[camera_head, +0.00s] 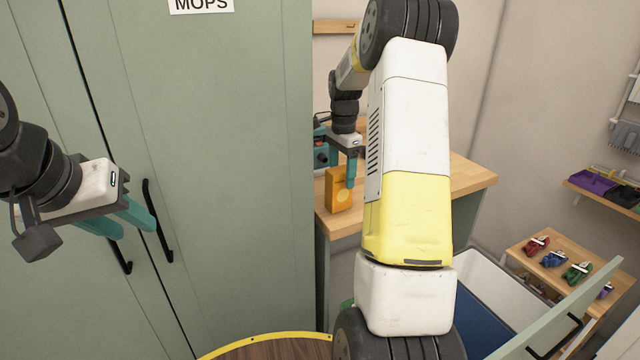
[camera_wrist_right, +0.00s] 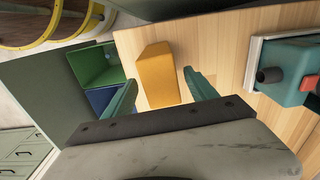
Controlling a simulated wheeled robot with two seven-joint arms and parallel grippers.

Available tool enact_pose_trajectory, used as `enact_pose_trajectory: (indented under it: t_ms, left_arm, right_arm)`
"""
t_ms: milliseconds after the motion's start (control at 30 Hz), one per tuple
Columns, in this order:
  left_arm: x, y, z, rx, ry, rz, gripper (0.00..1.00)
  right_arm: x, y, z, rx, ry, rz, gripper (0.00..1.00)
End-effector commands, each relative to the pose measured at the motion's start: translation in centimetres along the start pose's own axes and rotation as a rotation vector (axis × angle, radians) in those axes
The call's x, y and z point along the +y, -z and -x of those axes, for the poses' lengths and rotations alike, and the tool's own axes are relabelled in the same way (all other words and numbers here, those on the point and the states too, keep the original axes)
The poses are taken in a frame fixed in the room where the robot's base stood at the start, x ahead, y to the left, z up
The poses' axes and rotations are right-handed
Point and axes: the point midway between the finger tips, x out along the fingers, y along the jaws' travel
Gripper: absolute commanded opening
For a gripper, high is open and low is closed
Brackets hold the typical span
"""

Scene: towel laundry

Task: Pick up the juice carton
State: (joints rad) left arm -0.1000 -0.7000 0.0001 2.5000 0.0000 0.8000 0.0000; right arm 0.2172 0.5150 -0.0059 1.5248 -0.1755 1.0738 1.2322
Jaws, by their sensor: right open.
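The orange juice carton (camera_head: 339,190) stands upright on the wooden counter, partly behind my right arm's side of the view. In the right wrist view the carton (camera_wrist_right: 159,76) lies between the two teal fingers. My right gripper (camera_head: 342,165) is open just above and around the carton, with a gap visible on both sides in the wrist view (camera_wrist_right: 161,92). My left gripper (camera_head: 130,222) is at the left, in front of the green cabinet doors. Its teal fingers appear spread apart and hold nothing visible.
A tall green cabinet (camera_head: 230,150) marked MOPS fills the left. A teal device (camera_wrist_right: 300,80) sits on the wooden counter (camera_head: 470,175) beside the carton. Green and blue bins (camera_wrist_right: 97,65) are below the counter edge.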

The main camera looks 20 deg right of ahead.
Motion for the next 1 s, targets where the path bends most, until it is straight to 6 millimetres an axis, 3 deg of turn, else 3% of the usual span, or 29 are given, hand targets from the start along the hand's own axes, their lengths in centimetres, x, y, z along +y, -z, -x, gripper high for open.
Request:
enact_pose_trajectory:
  t_ms: [400,733,767,1000]
  left_arm:
    - [0.0,0.0,0.0,0.000,0.000,0.000,0.36]
    - [0.0,0.0,0.0,0.000,0.000,0.000,0.36]
    - [0.0,0.0,0.0,0.000,0.000,0.000,0.36]
    - [0.0,0.0,0.0,0.000,0.000,0.000,0.36]
  right_arm:
    - [-0.1,-0.7,-5.6,-0.001,-0.002,0.001,0.66]
    - [-0.2,-0.7,-6.5,0.000,0.001,0.000,0.66]
    - [-0.2,-0.7,-6.5,0.000,0.001,0.000,0.64]
    - [-0.2,-0.7,-6.5,0.000,0.002,0.001,0.17]
